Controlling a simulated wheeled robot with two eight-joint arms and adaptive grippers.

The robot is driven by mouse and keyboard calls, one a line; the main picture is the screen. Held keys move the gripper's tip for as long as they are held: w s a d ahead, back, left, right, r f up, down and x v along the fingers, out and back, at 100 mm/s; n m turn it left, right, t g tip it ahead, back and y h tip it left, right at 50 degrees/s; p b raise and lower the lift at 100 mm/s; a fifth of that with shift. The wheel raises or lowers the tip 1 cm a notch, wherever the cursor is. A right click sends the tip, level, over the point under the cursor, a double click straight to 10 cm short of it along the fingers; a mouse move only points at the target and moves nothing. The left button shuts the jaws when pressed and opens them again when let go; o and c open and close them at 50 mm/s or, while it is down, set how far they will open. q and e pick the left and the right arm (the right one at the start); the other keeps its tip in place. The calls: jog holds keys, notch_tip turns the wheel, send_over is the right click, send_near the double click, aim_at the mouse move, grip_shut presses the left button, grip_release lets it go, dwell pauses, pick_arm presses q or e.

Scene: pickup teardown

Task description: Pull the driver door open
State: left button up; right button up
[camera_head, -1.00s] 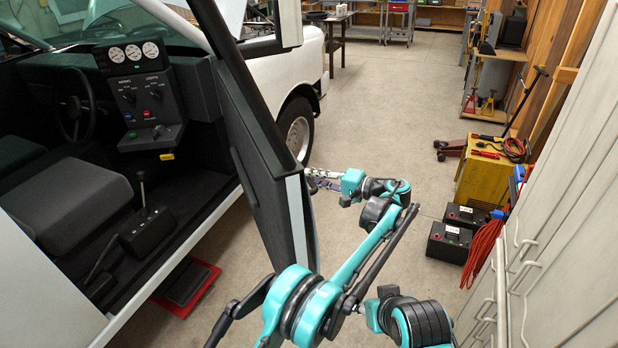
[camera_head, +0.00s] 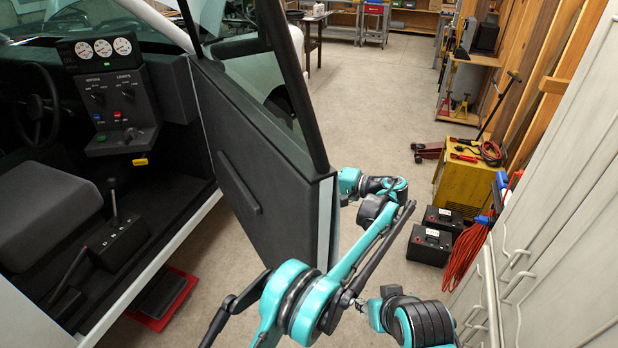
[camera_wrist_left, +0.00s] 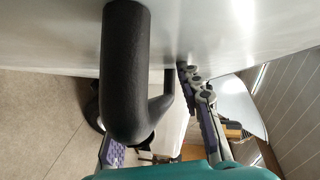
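The driver door (camera_head: 268,185) stands open, swung out from the cab, its dark inner side facing the head camera. My left arm reaches round the door's free edge, and the door hides its gripper in the head view. In the left wrist view, a thick black handle (camera_wrist_left: 126,70) stands off the pale outer panel (camera_wrist_left: 225,45). My left gripper (camera_wrist_left: 160,134) has its purple-padded fingers apart, one right of the handle and the other partly hidden behind it. Clear space shows between the handle and the right finger. My right gripper is not in view.
Open concrete floor (camera_head: 375,100) lies beyond the door. Two black batteries (camera_head: 430,244), a yellow machine (camera_head: 456,186) and pale cabinets (camera_head: 555,200) line the right side. A red-edged thing (camera_head: 165,297) lies on the floor below the sill.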

pick_arm(q)
jog(key=v, duration=0.7)
jog(key=shift+s, duration=0.2)
jog(key=shift+d, duration=0.1)
